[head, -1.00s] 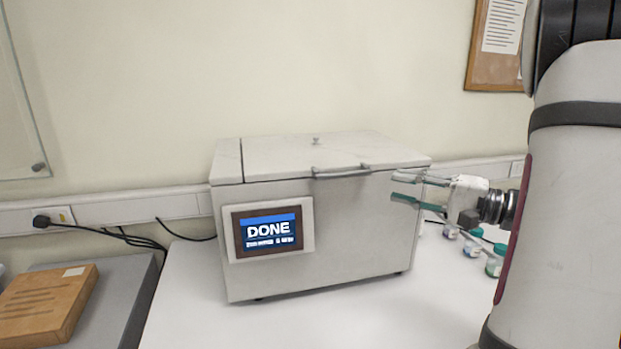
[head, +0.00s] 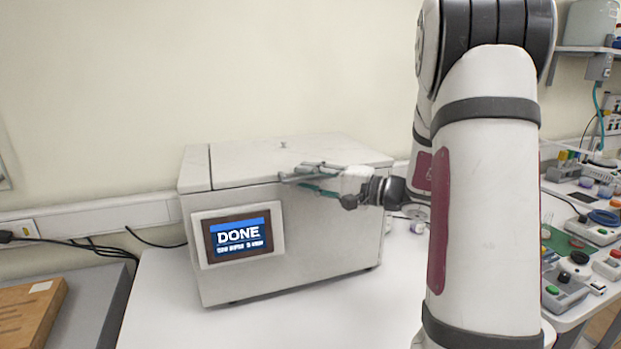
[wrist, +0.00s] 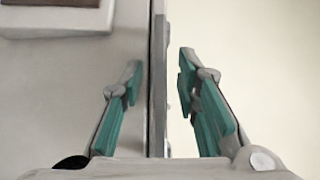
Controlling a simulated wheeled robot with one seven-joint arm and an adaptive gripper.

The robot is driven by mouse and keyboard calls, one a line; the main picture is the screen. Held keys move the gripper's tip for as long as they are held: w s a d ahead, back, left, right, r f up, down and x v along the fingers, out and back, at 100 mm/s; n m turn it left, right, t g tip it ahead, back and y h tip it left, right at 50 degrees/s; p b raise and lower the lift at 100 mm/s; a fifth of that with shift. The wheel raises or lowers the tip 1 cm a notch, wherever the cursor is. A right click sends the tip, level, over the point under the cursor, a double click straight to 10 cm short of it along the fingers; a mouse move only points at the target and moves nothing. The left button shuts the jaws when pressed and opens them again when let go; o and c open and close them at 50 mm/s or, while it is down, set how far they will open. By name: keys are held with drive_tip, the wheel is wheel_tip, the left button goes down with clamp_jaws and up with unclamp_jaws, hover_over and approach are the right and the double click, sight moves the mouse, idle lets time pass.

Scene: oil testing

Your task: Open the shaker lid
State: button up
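The shaker (head: 300,240) is a white box on the bench. Its lid (head: 250,160) is closed, with a bar handle (head: 289,179) at the front edge. A screen (head: 238,236) on its front reads DONE. My gripper (head: 305,180) is at the handle, coming from the right, and its fingers hide much of the handle. In the wrist view my gripper (wrist: 160,80) has its teal-padded fingers apart, one on each side of the lid edge and handle (wrist: 168,95). A gap shows beside each finger, so it is open and not clamped on the handle.
A wooden block (head: 30,310) lies on a grey surface at the left. Black cables (head: 95,247) run along the wall behind. A side bench with devices (head: 567,285) is at the far right.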

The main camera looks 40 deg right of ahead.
clamp_jaws()
drive_tip(key=shift+r, duration=0.1)
